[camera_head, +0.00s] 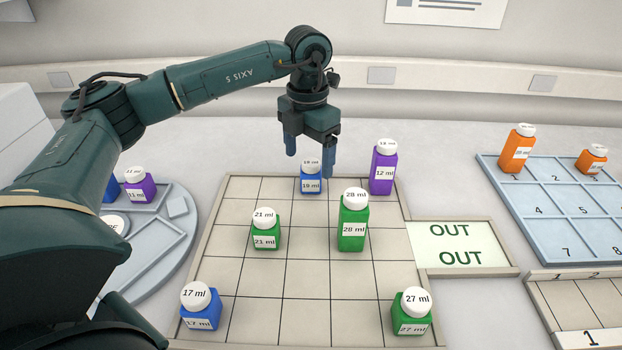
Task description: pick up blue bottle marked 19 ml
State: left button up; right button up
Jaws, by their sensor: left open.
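A small blue bottle with a white cap (310,186) stands upright in the middle of the back row of the gridded tray (258,295). Its small label reads like 18 or 19 ml; I cannot tell the last digit surely. My left gripper (312,161) points down over it, open and empty. In the picture its fingers lie to the left and right of the bottle's cap; I cannot tell how far above or behind the cap they are. My right gripper is not in view.
Green 21 ml (266,236), blue 17 ml (201,310) and green 27 ml (411,315) bottles stand on the tray. An OUT plate (411,231) adjoins it.

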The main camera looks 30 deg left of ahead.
aim_at(311, 162)
pick_arm(q)
jog(key=f, duration=0.5)
jog(key=shift+w+d+p, duration=0.1)
jog(key=shift+w+p, duration=0.15)
jog(key=shift+p, duration=0.05)
jog(key=shift+c, duration=0.2)
jog(key=c, duration=1)
